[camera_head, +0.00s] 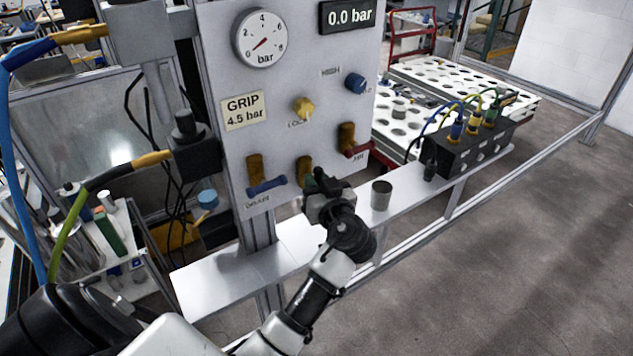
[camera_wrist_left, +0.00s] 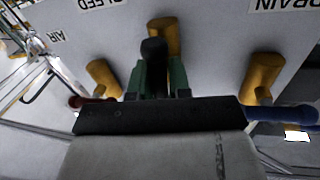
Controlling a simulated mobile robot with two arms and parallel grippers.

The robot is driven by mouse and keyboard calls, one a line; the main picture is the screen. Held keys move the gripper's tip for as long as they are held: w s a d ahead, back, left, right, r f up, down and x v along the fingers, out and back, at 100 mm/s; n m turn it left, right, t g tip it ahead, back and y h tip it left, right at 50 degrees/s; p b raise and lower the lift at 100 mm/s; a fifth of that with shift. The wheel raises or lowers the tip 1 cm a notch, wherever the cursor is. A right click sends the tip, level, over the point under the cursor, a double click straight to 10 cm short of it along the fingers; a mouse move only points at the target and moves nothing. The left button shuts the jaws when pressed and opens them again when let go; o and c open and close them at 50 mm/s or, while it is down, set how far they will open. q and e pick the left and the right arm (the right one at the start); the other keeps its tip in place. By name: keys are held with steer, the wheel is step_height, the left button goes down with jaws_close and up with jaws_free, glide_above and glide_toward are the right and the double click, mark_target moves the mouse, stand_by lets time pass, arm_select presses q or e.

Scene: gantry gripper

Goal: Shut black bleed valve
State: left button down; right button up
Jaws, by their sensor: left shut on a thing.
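The black bleed valve has a brass body (camera_head: 304,166) in the lower middle of the grey panel (camera_head: 225,60), under the yellow knob. Its black handle (camera_wrist_left: 153,48) shows between the green fingertips in the left wrist view, with the BLEED label partly in view above. My left gripper (camera_head: 317,184) is shut on this handle. In the head view the gripper hides most of the handle, so its exact angle is hard to tell. The round gauge (camera_head: 261,38) has its needle toward the lower left, and the display (camera_head: 347,15) reads 0.0 bar. My right gripper is not in view.
The blue-handled drain valve (camera_head: 267,185) is left of the bleed valve, and the red-handled air valve (camera_head: 355,151) is right. A yellow knob (camera_head: 303,108) and blue knob (camera_head: 355,83) sit above. A grey cup (camera_head: 381,195) stands on the shelf (camera_head: 225,280) close to my gripper.

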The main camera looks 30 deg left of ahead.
arm_select(q)
steer(key=m+p, duration=0.1)
steer(key=m, duration=0.3)
steer(key=shift+d+r+g+h+p, duration=0.1)
steer(key=shift+r+g+h+p, duration=0.05)
steer(key=shift+g+h+p, duration=0.2)
steer(key=m+g+p, duration=0.1)
steer(key=m+p, duration=0.1)
steer(key=m, duration=0.2)
steer(key=shift+w+p, duration=0.1)
steer(key=shift+p, duration=0.25)
steer(key=m+g+p, duration=0.1)
steer(key=m+p, duration=0.2)
steer(key=m, duration=0.1)
steer(key=shift+g+p, duration=0.3)
steer(key=shift+g, duration=0.05)
steer(key=shift+f+m+p, duration=0.2)
steer(key=shift+m+p, duration=0.6)
steer(key=shift+m, duration=0.4)
steer(key=shift+f+g, duration=0.1)
steer(key=shift+g, duration=0.2)
steer(key=c, duration=1.1)
jaws_free()
